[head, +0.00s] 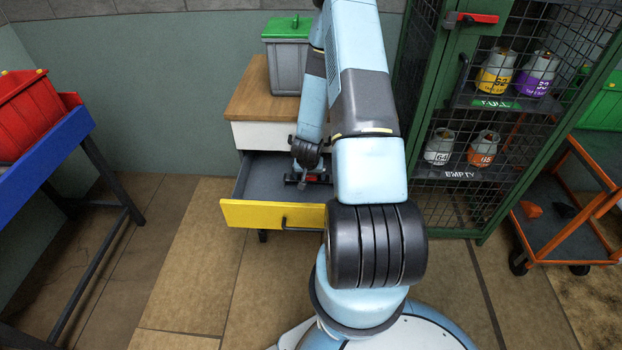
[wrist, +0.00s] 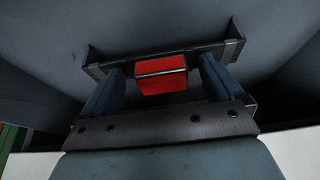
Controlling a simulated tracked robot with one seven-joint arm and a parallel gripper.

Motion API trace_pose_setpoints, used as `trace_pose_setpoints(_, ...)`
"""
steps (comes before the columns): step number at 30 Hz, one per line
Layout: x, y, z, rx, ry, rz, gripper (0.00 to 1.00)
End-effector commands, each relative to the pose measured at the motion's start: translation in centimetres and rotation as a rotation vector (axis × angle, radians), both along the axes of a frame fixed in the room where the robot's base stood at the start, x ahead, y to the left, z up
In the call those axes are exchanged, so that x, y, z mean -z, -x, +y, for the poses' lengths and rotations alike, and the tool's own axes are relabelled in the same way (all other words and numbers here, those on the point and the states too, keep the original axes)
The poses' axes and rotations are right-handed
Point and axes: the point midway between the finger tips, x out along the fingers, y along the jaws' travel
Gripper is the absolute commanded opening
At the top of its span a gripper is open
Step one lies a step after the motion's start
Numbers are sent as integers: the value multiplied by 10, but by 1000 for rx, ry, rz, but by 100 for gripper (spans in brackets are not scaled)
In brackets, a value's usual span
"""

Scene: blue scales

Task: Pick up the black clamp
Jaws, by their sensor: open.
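The black clamp (wrist: 110,69) shows in the wrist view as a dark bar with a short jaw at each end. A red block (wrist: 161,73) sits at its middle. It lies on the grey floor of the open drawer (head: 262,178). My gripper (wrist: 160,70) is open, one blue finger on each side of the red block, with gaps between. Contact with the bar cannot be told. In the head view my gripper (head: 308,178) is low inside the drawer, and my arm hides part of the clamp.
The drawer's yellow front (head: 262,214) and side walls surround my gripper. A grey bin with a green lid (head: 287,55) stands on the wooden cabinet top (head: 247,100). A green mesh cage (head: 433,95) with gas bottles is close on the right.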

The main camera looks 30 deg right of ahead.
Motion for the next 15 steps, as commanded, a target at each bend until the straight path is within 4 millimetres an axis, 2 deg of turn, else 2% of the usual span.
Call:
trace_pose_setpoints(3,0,0,0,0,0,0,92)
trace_pose_setpoints(15,0,0,0,0,0,0,53)
